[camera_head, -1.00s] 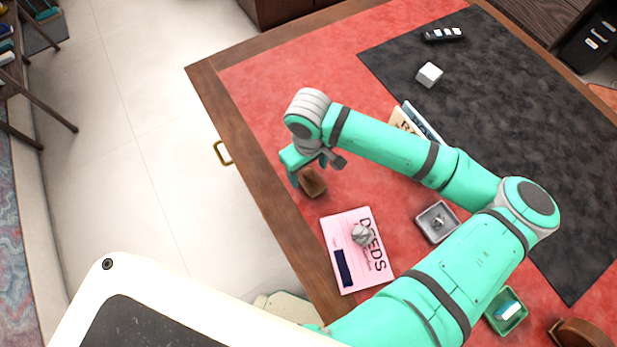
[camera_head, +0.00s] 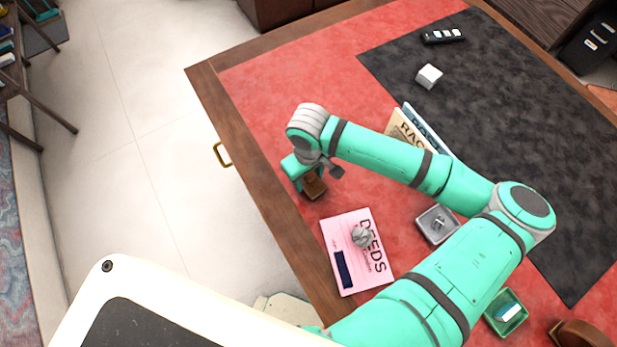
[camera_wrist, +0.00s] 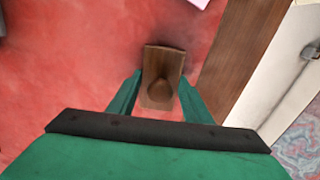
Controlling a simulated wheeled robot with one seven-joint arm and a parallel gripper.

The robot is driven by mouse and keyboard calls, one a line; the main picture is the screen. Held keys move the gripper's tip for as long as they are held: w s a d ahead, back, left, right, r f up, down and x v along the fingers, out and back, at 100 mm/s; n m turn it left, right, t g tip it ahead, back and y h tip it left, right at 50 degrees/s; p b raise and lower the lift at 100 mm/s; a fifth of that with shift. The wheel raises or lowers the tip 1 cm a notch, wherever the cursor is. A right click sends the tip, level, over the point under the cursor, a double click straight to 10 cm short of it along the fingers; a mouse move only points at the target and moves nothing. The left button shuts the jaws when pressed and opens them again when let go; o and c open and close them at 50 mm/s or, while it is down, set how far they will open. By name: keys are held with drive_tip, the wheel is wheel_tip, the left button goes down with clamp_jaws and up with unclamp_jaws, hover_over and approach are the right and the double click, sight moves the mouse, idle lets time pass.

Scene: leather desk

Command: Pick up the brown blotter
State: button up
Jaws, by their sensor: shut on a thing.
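The brown blotter (camera_head: 314,186) is a small wooden block with a rounded knob, at the left side of the red desk top. In the wrist view the blotter (camera_wrist: 162,66) lies between the two green fingers of my gripper (camera_wrist: 160,92). The fingers are shut on it from both sides. In the head view my gripper (camera_head: 308,176) is partly hidden by my wrist. A dark soft shadow lies around the blotter's far end; I cannot tell how far it is off the desk.
A pink deeds folder (camera_head: 338,229) with a grey lump on it lies close by. Books (camera_head: 406,130), a grey tray (camera_head: 425,224), a green tray (camera_head: 518,322) and a white cube (camera_head: 429,76) are farther right. The wooden desk edge (camera_head: 262,190) is just left.

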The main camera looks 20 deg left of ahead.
drive_tip(key=shift+r, duration=0.1)
drive_tip(key=shift+r, duration=0.55)
drive_tip(key=s+a+r, duration=1)
drive_tip(key=r, duration=0.1)
drive_tip(key=shift+r, duration=0.35)
drive_tip(key=o, duration=0.4)
drive_tip(key=shift+w, duration=0.1)
drive_tip(key=shift+c, duration=0.5)
drive_tip(key=shift+d, duration=0.1)
